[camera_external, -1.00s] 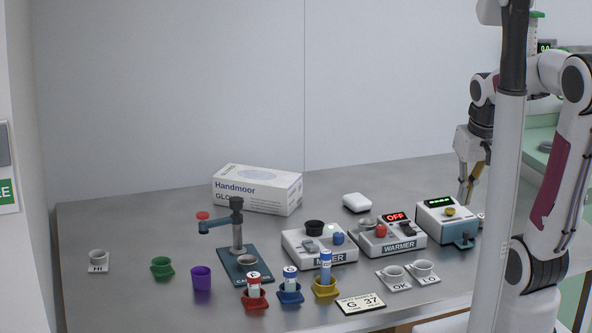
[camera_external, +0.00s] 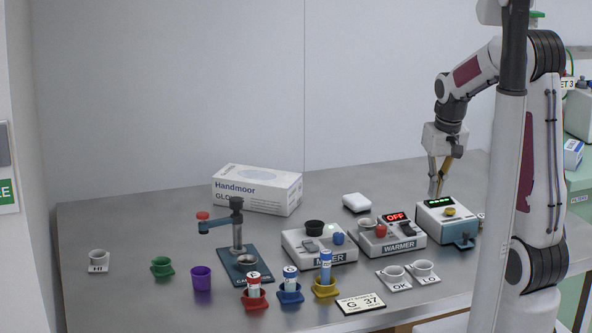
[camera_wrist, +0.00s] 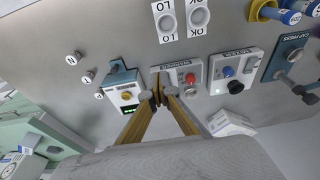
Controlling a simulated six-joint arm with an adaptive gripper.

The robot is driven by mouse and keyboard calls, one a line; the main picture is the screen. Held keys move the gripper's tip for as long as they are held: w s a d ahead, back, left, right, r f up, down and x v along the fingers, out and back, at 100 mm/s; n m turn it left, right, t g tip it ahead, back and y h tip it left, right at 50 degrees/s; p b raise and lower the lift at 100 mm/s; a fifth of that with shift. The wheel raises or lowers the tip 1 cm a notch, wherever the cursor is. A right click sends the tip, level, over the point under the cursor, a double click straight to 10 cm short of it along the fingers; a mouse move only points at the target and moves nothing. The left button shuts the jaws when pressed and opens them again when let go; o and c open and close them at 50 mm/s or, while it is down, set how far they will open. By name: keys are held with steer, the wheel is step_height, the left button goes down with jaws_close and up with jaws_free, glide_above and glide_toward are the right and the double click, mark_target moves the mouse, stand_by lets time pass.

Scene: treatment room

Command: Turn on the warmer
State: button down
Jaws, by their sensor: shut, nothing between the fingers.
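The warmer (camera_external: 377,250) is a white box with a "WARMER" label on the table, right of the mixer. Its display (camera_external: 396,217) reads OFF in red. A red knob (camera_external: 381,231), a dark switch (camera_external: 406,229) and a grey cup-like well (camera_external: 365,224) are on its top. My gripper (camera_external: 436,193) is shut and empty, above the table at the back edge of the blue-and-white device, to the right of the warmer. In the wrist view my fingertips (camera_wrist: 157,97) cover part of the warmer (camera_wrist: 182,68), and its red knob (camera_wrist: 190,77) shows beside them.
The blue-and-white device (camera_external: 447,228) with a green display stands right of the warmer. The mixer (camera_external: 320,253) is on its left. A glove box (camera_external: 257,190) is farther left.

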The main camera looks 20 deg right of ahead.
mark_target(405, 223)
steer(key=w+t, duration=0.1)
steer(key=w, duration=0.9)
steer(key=shift+r+t, duration=0.3)
steer(key=shift+r, duration=0.05)
steer(key=shift+s+x, duration=0.2)
steer(key=shift+x, duration=3.25)
steer(key=shift+s+x, duration=0.2)
steer(key=shift+x, duration=3.25)
steer(key=shift+f, duration=0.15)
steer(key=shift+w+f, duration=0.1)
steer(key=shift+f, duration=0.05)
steer(key=shift+w+f+g, duration=0.2)
steer(key=shift+f+g, duration=0.15)
steer(key=shift+g, duration=0.25)
steer(key=shift+s, duration=0.25)
